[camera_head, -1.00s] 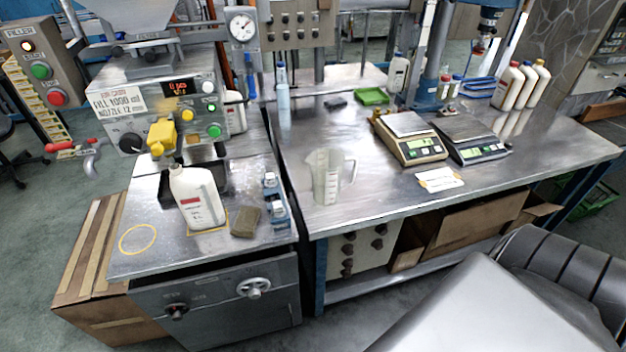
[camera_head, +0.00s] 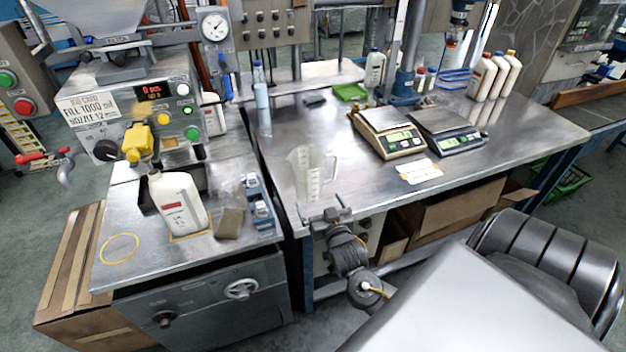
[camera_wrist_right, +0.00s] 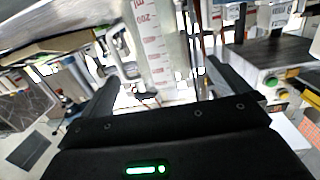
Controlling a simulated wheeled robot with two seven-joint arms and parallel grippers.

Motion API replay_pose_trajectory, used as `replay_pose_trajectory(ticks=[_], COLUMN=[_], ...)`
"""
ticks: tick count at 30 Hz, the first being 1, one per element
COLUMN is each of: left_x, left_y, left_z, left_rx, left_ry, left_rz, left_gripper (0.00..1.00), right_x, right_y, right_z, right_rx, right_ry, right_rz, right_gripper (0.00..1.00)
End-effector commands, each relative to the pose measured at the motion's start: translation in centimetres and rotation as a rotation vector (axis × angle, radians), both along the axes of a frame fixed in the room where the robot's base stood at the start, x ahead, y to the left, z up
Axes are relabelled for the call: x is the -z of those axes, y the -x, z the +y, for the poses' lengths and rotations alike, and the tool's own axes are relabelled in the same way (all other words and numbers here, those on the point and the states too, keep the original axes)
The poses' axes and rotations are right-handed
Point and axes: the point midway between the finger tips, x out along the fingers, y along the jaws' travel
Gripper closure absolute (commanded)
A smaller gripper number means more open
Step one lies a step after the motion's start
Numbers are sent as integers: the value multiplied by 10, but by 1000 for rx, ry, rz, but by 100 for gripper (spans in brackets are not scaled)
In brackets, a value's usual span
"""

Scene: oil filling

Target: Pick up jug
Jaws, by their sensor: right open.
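The jug (camera_head: 308,176) is clear plastic with a handle on its right side and printed markings. It stands upright on the steel bench near its front left edge. My right gripper (camera_head: 325,212) is in front of the jug, at the bench's front edge. It is open, with nothing between its fingers. In the right wrist view, a clear surface with a red-marked white scale, which looks like the jug (camera_wrist_right: 152,45), shows beyond and between the open fingers (camera_wrist_right: 165,90). Whether the fingertips are beside the jug's wall is hard to tell. My left gripper is not in view.
Two scales (camera_head: 388,136) and a label card (camera_head: 420,171) lie right of the jug. Bench space around the jug is mostly clear.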

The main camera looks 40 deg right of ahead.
Motion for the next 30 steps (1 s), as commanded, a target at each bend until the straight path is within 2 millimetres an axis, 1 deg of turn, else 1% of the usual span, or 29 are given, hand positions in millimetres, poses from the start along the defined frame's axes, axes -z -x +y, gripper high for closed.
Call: replay_pose_trajectory(ticks=[1, 3, 5, 8, 15, 18, 26, 30], left_x=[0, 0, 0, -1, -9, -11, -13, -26], left_y=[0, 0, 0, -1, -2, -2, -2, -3], left_z=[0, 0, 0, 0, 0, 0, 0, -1], left_rx=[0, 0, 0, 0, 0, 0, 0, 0], left_ry=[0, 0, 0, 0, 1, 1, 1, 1], left_rz=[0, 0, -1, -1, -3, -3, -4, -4], left_gripper=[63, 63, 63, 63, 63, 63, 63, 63], right_x=[-13, -23, -26, -27, -28, -27, -27, -34], right_y=[-2, -3, -3, -7, -40, -50, -58, -76], right_z=[-4, -7, -9, -10, -24, -28, -31, -38], right_rx=[10, 18, 22, 23, 23, 23, 22, 22], right_ry=[5, 6, 7, 8, 10, 10, 8, 10], right_rz=[-43, -75, -88, -90, -87, -86, -84, -85], right_gripper=[0, 0, 0, 0, 0, 0, 0, 0])
